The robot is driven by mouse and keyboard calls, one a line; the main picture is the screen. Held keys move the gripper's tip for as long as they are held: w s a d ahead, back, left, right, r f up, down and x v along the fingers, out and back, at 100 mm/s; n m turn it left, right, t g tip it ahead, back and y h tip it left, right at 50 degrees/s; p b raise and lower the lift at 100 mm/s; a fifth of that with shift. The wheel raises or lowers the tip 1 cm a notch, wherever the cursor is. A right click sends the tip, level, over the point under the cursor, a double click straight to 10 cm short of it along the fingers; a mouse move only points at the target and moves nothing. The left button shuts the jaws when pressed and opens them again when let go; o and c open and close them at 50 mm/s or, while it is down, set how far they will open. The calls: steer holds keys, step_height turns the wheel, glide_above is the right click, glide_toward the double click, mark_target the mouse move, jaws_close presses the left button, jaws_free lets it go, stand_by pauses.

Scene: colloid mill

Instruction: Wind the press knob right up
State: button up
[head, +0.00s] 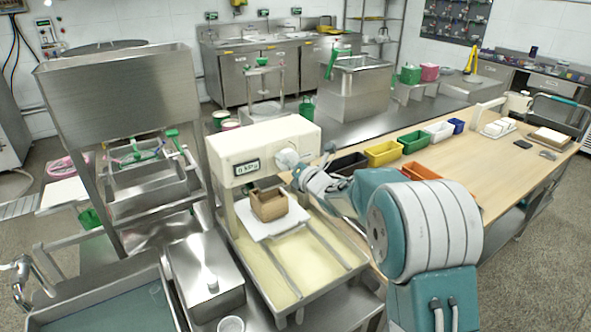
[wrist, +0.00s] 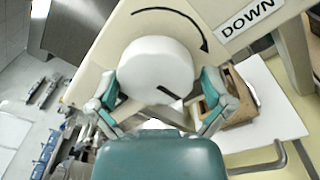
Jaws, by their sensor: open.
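The cream press (head: 262,145) stands left of the wooden table, its display reading 0 kPa. Its round pale knob (head: 287,158) is on the side facing my arm; it fills the middle of the wrist view (wrist: 155,68), with a black index mark at its lower right. A curved black arrow and a DOWN label (wrist: 250,20) are on the press above it. My gripper (wrist: 158,88) is open, with a finger on either side of the knob; I cannot tell whether they touch it. In the head view my gripper (head: 298,174) is partly hidden by the knob and arm.
A brown wooden mould (head: 269,204) sits on a white board (head: 285,220) under the press head. Black, yellow, green and orange bins line the wooden table (head: 490,165) beside my arm. Steel sinks and a hopper (head: 120,95) stand to the left.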

steer(key=v, duration=1.1)
steer(key=shift+s+f, duration=0.15)
steer(key=shift+d, duration=0.1)
steer(key=s+d+r+m+g+h, duration=0.1)
steer(key=s+d+r+m+h, duration=0.2)
steer(key=s+d+m+h, duration=0.45)
steer(key=s+d+r+m+g+h, duration=0.1)
steer(key=s+d+r+m+h, duration=0.25)
steer(key=m, duration=0.75)
steer(key=s+d+f+m+g, duration=0.1)
steer(key=s+f+m+g, duration=0.1)
steer(key=s+m, duration=0.6)
steer(key=s+d+f+m+g, duration=0.1)
steer(key=s+f+m+g, duration=0.2)
steer(key=s+m, duration=0.5)
steer(key=s+g, duration=0.1)
steer(key=s, duration=0.7)
steer(key=shift+s+g, duration=0.35)
steer(key=shift+g, duration=0.05)
